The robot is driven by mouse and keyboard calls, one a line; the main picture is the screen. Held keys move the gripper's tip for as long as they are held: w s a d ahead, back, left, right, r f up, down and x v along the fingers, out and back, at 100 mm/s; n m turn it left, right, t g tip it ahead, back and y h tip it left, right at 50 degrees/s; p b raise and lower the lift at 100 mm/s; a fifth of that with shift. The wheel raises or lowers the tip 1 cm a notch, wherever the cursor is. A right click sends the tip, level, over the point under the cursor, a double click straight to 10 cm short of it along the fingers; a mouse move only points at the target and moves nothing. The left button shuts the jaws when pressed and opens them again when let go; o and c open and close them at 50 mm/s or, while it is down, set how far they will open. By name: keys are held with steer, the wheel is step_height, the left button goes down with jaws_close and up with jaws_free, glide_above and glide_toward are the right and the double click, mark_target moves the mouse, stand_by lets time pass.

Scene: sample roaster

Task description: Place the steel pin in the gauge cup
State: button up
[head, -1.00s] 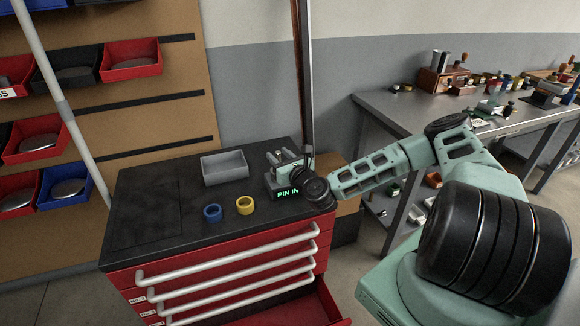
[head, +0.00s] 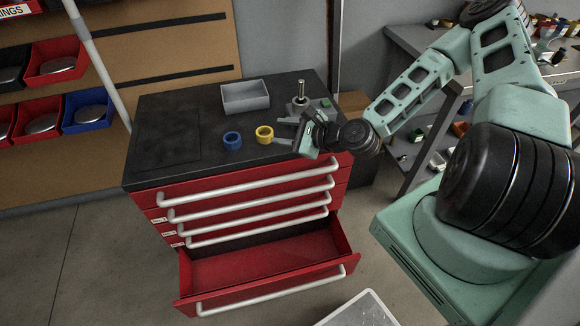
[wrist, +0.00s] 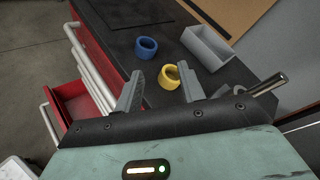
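The steel pin (head: 301,90) stands upright at the gauge (head: 316,106), near the right back of the black cabinet top. A small round collar shows at its foot; how deep it sits in the cup is hard to tell. My gripper (head: 281,131) is in front of the gauge with its fingers pointing left, apart from the pin, and hides the gauge's front. In the wrist view the pin (wrist: 270,84) shows beyond the right finger. My gripper (wrist: 160,92) is open there, with nothing held between the fingers.
A yellow ring (head: 265,134) lies just beyond my fingertips, a blue ring (head: 232,140) left of it. A grey bin (head: 246,108) stands behind them. The bottom red drawer (head: 265,272) is open. The left of the cabinet top (head: 165,129) is clear.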

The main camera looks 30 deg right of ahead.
steer(key=s+a+r+n+g+h, duration=0.1)
steer(key=s+a+n+g, duration=0.85)
steer(key=n, duration=0.75)
steer(key=s+a+r+n+g+h, duration=0.1)
steer(key=s+a+r+n+h, duration=0.1)
steer(key=s+r+n, duration=0.5)
steer(key=s+a+r+n+g+h, duration=0.2)
steer(key=s+a+r+n, duration=0.1)
steer(key=s+r+n, duration=0.4)
steer(key=s+r, duration=0.3)
steer(key=shift+a+h, duration=0.4)
steer(key=shift+s, duration=0.1)
